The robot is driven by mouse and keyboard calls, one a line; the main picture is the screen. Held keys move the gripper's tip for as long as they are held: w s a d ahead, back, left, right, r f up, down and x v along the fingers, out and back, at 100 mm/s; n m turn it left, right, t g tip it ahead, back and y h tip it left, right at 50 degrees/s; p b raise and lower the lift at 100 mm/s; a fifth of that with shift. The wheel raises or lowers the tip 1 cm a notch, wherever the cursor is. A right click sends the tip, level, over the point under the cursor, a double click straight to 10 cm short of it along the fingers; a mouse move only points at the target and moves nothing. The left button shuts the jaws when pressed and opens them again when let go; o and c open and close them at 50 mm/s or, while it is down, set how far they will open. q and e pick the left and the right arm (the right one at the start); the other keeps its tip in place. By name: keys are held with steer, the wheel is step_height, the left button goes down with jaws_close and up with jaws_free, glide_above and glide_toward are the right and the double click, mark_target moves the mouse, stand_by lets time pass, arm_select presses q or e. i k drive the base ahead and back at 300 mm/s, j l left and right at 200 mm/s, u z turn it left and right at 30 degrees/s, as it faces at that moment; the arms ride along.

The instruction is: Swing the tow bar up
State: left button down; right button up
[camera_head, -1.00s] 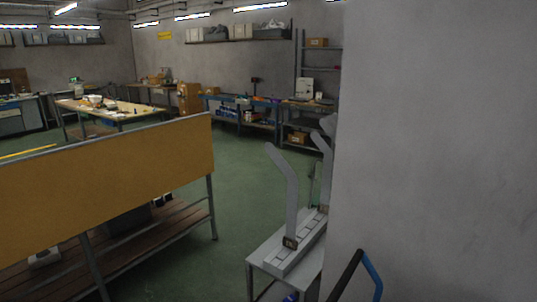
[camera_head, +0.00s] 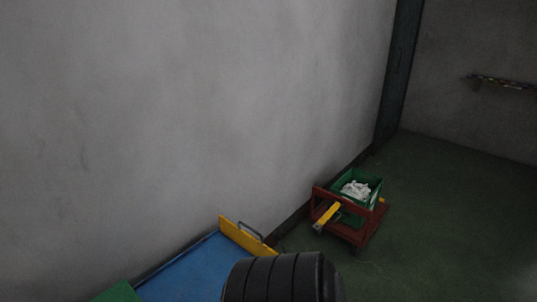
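A small red cart (camera_head: 362,236) stands on the floor close to the grey wall, right of the picture's middle. It carries a green crate (camera_head: 376,183) with white items (camera_head: 357,189) in it. Neither of my grippers shows in this view.
A blue surface (camera_head: 190,270) with a yellow end plate (camera_head: 246,238) and a grey handle lies along the wall at lower left. A black ribbed cylinder (camera_head: 280,279) stands at the bottom middle. Green floor (camera_head: 450,225) right of the cart is clear.

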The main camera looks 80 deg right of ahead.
mark_target(320, 224)
steer(key=z, duration=3.15)
steer(key=i+l+u, duration=0.1)
steer(key=u, duration=0.25)
steer(key=i+l+u, duration=0.2)
steer(key=u, duration=0.15)
steer(key=i+l+u, duration=0.15)
steer(key=u, duration=0.15)
steer(key=i+l, duration=0.2)
steer(key=l, duration=0.2)
steer(key=i+l+u, duration=0.1)
steer(key=l, duration=0.3)
steer(key=i+l+u, duration=0.1)
steer(key=l, duration=0.3)
steer(key=i+l, duration=0.25)
steer(key=l, duration=0.15)
steer(key=i+l+u, duration=0.1)
steer(key=l, duration=0.35)
steer(key=i+l, duration=0.2)
steer(key=l, duration=0.2)
steer(key=i+l+u, duration=0.15)
steer(key=l, duration=0.3)
